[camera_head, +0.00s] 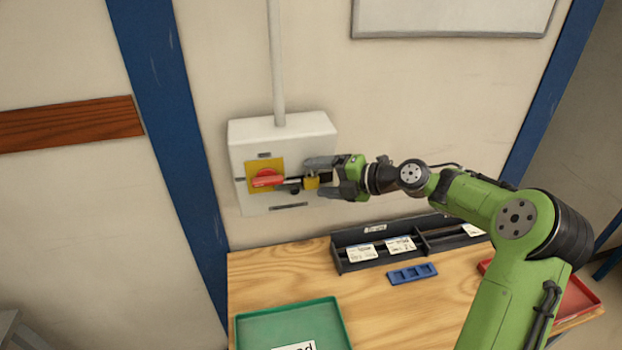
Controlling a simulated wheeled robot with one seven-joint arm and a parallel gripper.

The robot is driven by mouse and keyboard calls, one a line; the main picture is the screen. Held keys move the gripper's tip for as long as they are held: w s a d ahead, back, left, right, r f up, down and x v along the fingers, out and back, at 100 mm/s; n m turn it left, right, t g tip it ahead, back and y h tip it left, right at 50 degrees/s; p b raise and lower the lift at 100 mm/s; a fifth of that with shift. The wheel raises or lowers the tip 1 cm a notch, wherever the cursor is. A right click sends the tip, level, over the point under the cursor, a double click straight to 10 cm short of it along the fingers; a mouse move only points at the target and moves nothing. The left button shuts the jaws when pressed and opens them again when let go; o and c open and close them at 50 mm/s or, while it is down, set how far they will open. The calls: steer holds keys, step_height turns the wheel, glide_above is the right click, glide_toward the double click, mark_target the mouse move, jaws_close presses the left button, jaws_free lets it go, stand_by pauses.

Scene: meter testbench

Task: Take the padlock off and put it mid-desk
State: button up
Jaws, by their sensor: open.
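The padlock (311,183) has a small yellow body and hangs at the right side of the red switch handle (268,181) on the wall box. The handle sits on a yellow plate on the white switch box (270,143). My gripper (315,178) is open, with one finger above the padlock and one below it. I cannot tell whether the fingers touch it. The shackle is too small to make out clearly. The wooden desk (385,310) stands below the box, with its middle partly bare.
A green tray (245,327) with a label lies at the desk's front left. A black bin (352,265) with white cards stands along the back. A blue slotted block (412,274) lies before it. A red tray (590,306) is at the right, partly behind my arm.

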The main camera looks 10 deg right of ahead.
steer(key=shift+c, duration=0.5)
steer(key=c, duration=0.7)
